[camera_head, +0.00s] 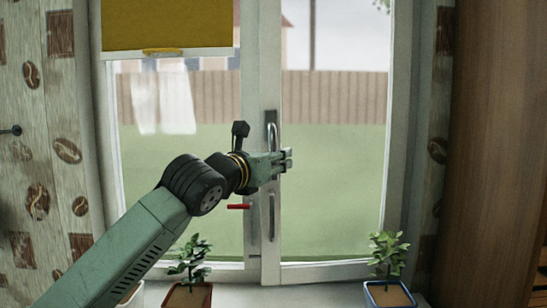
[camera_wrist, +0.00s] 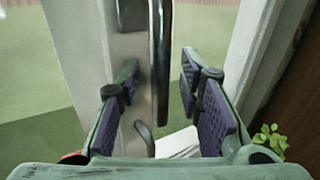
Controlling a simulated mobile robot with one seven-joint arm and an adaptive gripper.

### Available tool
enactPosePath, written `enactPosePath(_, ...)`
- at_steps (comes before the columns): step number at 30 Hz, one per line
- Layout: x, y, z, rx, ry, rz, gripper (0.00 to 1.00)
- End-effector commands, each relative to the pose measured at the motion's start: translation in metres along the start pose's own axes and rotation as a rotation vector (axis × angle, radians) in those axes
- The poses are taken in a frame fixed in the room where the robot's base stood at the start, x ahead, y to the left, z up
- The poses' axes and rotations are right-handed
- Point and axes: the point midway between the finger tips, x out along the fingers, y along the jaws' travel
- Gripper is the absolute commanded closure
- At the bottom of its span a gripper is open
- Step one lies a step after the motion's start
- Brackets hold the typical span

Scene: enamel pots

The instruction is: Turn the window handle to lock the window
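The window (camera_head: 260,75) has pale frames meeting at a central post. A dark, glossy vertical handle (camera_head: 272,130) is on that post; its lower part is hidden behind my gripper in the head view. My gripper (camera_head: 288,160) is in front of the post at the handle's lower end. In the wrist view, the handle (camera_wrist: 161,45) runs down between my gripper's (camera_wrist: 159,70) two spread, purple-padded fingers. A gap shows on each side of the bar, so the gripper is open. A second, lower vertical handle (camera_head: 271,216) and a short red lever (camera_head: 238,206) show below.
Potted plants stand on the sill, at left (camera_head: 190,262) and right (camera_head: 386,255); leaves (camera_wrist: 268,140) show at the right of the wrist view. A yellow blind (camera_head: 165,25) covers the upper left pane. A brown wooden panel (camera_head: 500,150) stands at right.

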Motion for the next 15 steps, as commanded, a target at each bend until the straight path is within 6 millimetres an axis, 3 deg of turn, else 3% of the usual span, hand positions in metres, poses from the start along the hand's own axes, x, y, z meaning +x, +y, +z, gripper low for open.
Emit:
enactPosePath(2, -0.0002, 0.0001, -0.0002, 0.000, 0.000, 0.000, 0.67)
enactPosePath(15, -0.0005, 0.0001, -0.0002, 0.000, 0.000, 0.000, 0.96)
